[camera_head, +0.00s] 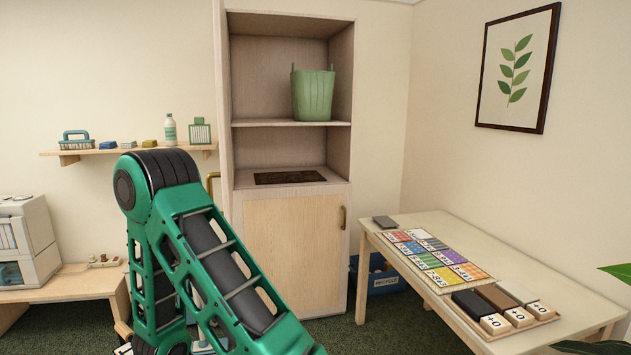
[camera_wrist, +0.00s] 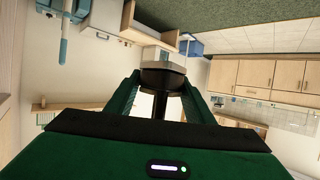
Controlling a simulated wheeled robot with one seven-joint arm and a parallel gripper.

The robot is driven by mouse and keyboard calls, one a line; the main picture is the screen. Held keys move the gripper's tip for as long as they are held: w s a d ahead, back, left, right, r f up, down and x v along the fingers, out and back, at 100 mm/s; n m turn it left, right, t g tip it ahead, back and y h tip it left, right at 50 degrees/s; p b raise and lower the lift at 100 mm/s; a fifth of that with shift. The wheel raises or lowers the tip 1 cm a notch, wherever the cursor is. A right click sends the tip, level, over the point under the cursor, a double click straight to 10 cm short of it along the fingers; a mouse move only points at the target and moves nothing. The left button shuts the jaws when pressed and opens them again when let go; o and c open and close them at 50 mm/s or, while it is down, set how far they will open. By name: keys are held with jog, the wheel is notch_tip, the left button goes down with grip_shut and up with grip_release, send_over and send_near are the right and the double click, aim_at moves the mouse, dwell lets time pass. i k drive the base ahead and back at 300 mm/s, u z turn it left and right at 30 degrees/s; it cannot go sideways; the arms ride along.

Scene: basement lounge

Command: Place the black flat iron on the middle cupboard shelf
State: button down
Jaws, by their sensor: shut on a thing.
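In the wrist view my gripper (camera_wrist: 161,88) is shut on a dark thing with a grey flat face, which looks like the black flat iron (camera_wrist: 162,74). Its lower part shows as a dark stem between the fingers. The iron and my gripper are not visible in the head view, where my green arm fills the lower left. The cupboard (camera_head: 224,100) stands open at its upper part in the head view. Its middle shelf (camera_head: 260,123) carries a green basket (camera_head: 313,95) on the right; the left of that shelf is bare.
Below the shelf, a dark brown panel (camera_head: 290,177) lies on the cupboard's lower ledge, above a closed door (camera_head: 292,250). A table (camera_head: 520,247) with colored cards and blocks stands at right. A wall shelf (camera_head: 100,151) with small items is at left.

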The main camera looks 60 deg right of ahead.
aim_at(331, 179)
jog(key=z, duration=1.5)
jog(key=i, duration=1.65)
